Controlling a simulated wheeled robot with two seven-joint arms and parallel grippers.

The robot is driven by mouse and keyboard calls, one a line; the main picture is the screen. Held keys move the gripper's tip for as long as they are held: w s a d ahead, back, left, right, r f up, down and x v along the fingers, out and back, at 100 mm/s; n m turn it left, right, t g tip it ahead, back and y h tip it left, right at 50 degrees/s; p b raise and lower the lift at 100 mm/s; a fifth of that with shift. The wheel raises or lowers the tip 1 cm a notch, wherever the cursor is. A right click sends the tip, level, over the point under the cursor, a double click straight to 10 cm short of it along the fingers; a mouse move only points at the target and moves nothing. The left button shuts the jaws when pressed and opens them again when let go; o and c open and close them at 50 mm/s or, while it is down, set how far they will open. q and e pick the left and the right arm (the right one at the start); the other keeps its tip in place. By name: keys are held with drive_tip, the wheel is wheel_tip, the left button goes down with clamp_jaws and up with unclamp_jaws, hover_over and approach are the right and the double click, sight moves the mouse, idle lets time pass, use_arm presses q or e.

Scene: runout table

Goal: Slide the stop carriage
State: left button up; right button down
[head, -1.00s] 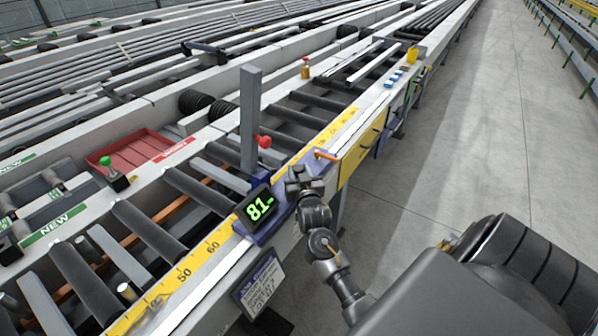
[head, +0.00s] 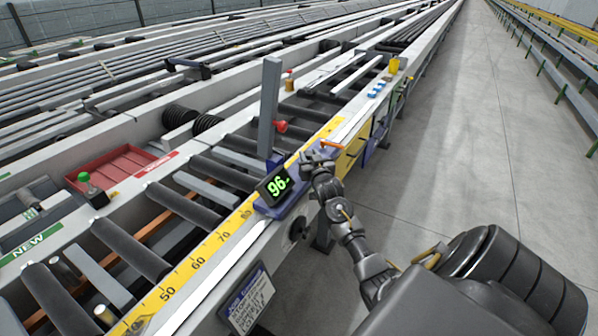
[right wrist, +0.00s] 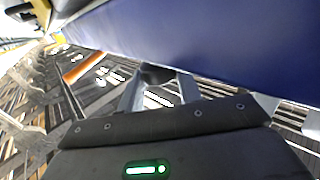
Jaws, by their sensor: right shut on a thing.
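The stop carriage (head: 298,196) is a blue block on the table's front rail, with a grey upright plate (head: 270,108), a red knob (head: 281,126) and an orange lever (head: 332,144). Its display (head: 275,186) reads about 96 in green. My right gripper (head: 314,162) is shut at the carriage's front side, beside the orange lever. In the right wrist view the blue carriage body (right wrist: 210,45) fills the top, and the part between the fingers is mostly hidden. The yellow scale (head: 197,263) runs along the rail beneath the carriage. My left gripper does not show.
Rollers (head: 130,248) lie left of the rail. A job card (head: 248,300) hangs on the front. A yellow cup (head: 394,65) and a small bottle (head: 289,80) stand further along. The floor at right is clear.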

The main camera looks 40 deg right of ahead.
drive_tip(key=d, duration=0.2)
drive_tip(key=w+d+b, duration=0.1)
drive_tip(key=d, duration=0.1)
drive_tip(key=shift+w, duration=0.1)
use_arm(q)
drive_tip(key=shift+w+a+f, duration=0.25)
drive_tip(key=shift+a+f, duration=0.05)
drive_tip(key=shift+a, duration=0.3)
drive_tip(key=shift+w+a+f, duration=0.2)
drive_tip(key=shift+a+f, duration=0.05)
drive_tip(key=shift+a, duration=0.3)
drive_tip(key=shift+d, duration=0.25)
use_arm(e)
drive_tip(key=c, duration=1)
unclamp_jaws()
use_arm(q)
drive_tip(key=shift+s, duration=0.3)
use_arm(e)
drive_tip(key=shift+o, duration=0.2)
drive_tip(key=shift+s+a, duration=0.15)
drive_tip(key=shift+s, duration=0.1)
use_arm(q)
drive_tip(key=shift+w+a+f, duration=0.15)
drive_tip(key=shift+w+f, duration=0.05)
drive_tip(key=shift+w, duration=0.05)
use_arm(e)
drive_tip(key=v, duration=1)
